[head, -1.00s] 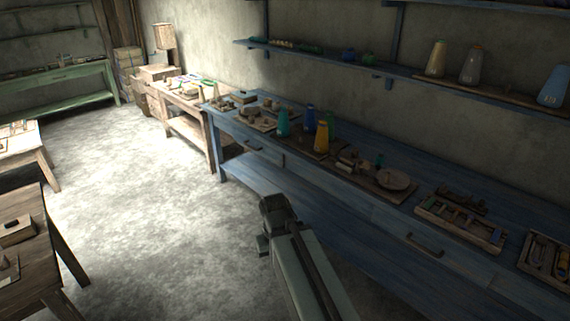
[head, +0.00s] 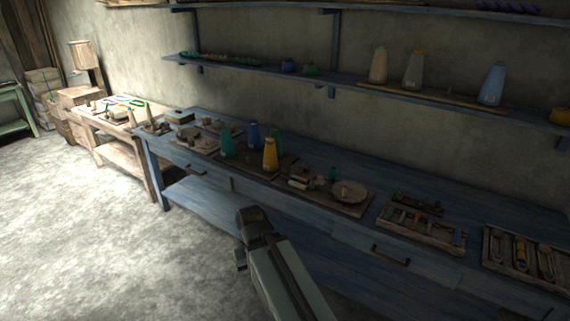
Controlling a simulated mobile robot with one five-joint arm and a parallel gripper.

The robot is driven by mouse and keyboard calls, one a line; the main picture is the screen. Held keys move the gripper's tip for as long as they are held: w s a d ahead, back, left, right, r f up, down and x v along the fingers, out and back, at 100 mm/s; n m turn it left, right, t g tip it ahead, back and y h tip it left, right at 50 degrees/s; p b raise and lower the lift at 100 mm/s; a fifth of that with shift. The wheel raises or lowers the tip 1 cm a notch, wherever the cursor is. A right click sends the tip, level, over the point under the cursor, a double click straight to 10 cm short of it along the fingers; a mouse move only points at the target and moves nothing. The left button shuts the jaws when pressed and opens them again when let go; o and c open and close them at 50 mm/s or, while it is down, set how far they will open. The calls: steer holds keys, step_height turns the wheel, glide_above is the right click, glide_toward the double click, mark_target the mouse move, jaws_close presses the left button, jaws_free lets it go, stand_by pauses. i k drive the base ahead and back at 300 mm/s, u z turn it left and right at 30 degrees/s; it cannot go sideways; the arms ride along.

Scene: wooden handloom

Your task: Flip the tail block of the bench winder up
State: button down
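A wooden board (head: 358,210) on the blue bench carries small wooden blocks (head: 304,183) at its left and a round disc (head: 351,191) at its right. This looks like the bench winder, but it is too small to be sure, and I cannot pick out its tail block or tell whether that is up or down. A small green piece (head: 333,173) stands behind the blocks. My gripper (head: 247,236) is at the end of my arm, in front of the bench and apart from everything on it. Its fingers are too dark to read.
Green, blue and yellow cones (head: 270,154) stand left of the board. Trays of small tools (head: 421,227) lie to its right. A shelf (head: 340,90) with cones and spools runs above. A drawer handle (head: 390,256) sticks out in front. The floor at left (head: 80,220) is clear.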

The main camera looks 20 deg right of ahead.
mark_target(286, 169)
steer(key=i, duration=1.2)
steer(key=u, duration=0.6)
